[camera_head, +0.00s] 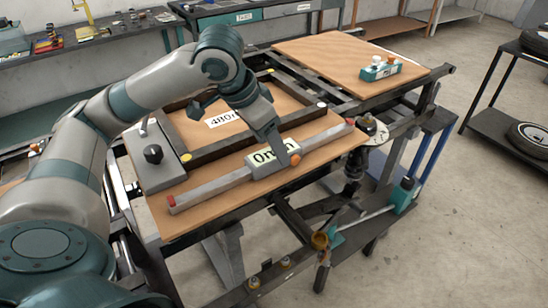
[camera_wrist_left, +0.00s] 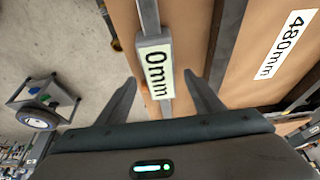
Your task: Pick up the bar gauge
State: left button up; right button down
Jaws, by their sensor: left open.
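The bar gauge (camera_head: 218,187) is a long grey bar with red ends. It lies slantwise along the front of a brown board and carries a slider with a "0mm" label (camera_head: 264,156) and an orange knob. My left gripper (camera_head: 282,150) is over the slider, pointing down. In the left wrist view my left gripper (camera_wrist_left: 159,78) is open, with one finger on each side of the gauge's labelled slider (camera_wrist_left: 155,70). I cannot tell whether the fingers touch it. My right gripper is not in view.
A dark frame with a "480mm" label (camera_head: 224,117) lies behind the gauge, beside a grey block with a black knob (camera_head: 152,154). A teal device (camera_head: 380,69) sits on the back board (camera_head: 330,52). A spring assembly stands off the gauge's right end.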

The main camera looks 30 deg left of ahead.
pick_arm(q)
jog(key=shift+x, duration=1.05)
jog(key=shift+w+f, duration=0.15)
jog(key=shift+f, duration=0.45)
jog(key=c, duration=1.4)
jog(key=shift+r, duration=0.2)
